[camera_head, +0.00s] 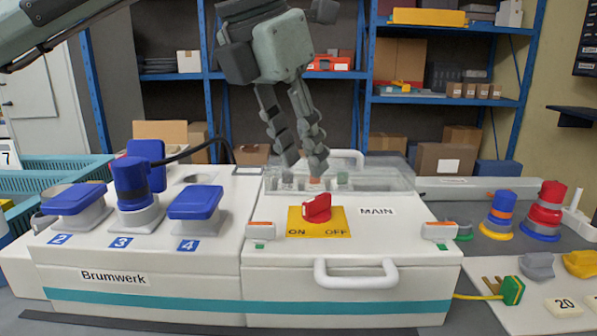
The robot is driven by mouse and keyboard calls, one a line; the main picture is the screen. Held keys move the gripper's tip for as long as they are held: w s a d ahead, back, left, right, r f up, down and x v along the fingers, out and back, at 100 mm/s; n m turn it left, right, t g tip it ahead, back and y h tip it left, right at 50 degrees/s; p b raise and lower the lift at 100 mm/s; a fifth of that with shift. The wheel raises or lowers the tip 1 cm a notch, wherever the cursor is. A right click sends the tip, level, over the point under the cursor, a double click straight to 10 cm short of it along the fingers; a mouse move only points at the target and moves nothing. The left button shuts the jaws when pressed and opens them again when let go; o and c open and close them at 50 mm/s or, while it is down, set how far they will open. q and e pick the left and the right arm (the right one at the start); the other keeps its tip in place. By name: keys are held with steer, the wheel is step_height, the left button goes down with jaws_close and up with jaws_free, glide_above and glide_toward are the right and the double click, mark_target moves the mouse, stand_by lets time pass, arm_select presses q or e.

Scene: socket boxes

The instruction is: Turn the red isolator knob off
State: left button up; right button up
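The red isolator knob (317,208) sits on a yellow plate (336,222) marked ON at the left and OFF at the right, on top of the white box (395,250) labelled MAIN. Its grip looks slanted, the lower end on the ON side; I cannot tell its exact setting. My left gripper (304,165) hangs above and behind the knob, fingers pointing down with a gap between them. It is empty and apart from the knob, over a clear-covered strip (385,178) at the box's rear. My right gripper is not in view.
A white handle (355,280) sticks out of the box's front. Left of it, the Brumwerk box (150,260) has blue socket lids and a plugged blue connector (131,184) with a black cable. Coloured plugs (546,208) stand at the right. The area in front of the knob is clear.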

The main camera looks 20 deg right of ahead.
mark_target(317, 197)
arm_select(q)
steer(key=x, duration=0.6)
steer(key=shift+w+d+f, duration=0.15)
steer(key=shift+d+f, duration=0.1)
steer(key=shift+f, duration=0.05)
steer(key=shift+w+d+f+p, duration=0.1)
steer(key=shift+d+f+p, duration=0.05)
steer(key=shift+f+p, duration=0.2)
steer(key=shift+f, duration=0.1)
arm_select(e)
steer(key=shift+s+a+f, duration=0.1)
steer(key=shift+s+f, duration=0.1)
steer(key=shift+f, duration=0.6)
arm_select(q)
steer(key=shift+c, duration=0.3)
jaws_close()
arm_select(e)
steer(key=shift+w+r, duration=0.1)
